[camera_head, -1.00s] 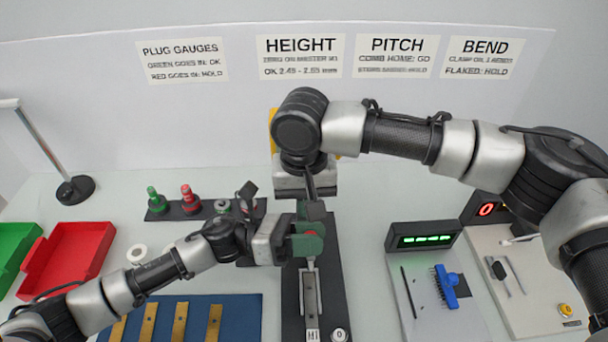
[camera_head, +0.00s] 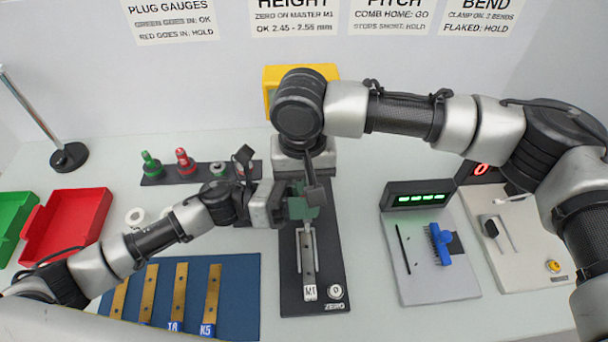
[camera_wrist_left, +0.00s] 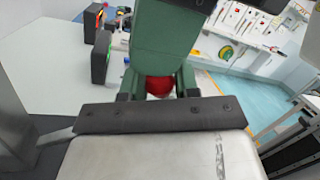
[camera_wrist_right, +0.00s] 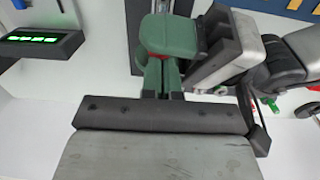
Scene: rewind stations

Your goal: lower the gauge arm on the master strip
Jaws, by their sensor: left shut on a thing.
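The height gauge's black base (camera_head: 288,285) stands at the middle of the table. The master strip (camera_head: 309,262), tagged M1, lies along it. My left gripper (camera_head: 290,203) reaches in from the left above the strip's far end, green fingers shut on a round red knob (camera_wrist_left: 159,86), which seems to belong to the gauge arm. The arm itself is mostly hidden by my grippers. My right gripper (camera_wrist_right: 166,82) points down close beside the left one; its fingers look close together. Whether it touches the gauge is unclear.
The ZERO button (camera_head: 335,292) is at the base's near right. A blue mat (camera_head: 240,290) with brass strips lies left. A red tray (camera_head: 65,230) and plug gauges (camera_head: 184,160) are further left and back. The pitch station (camera_head: 430,285) with a blue comb stands right.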

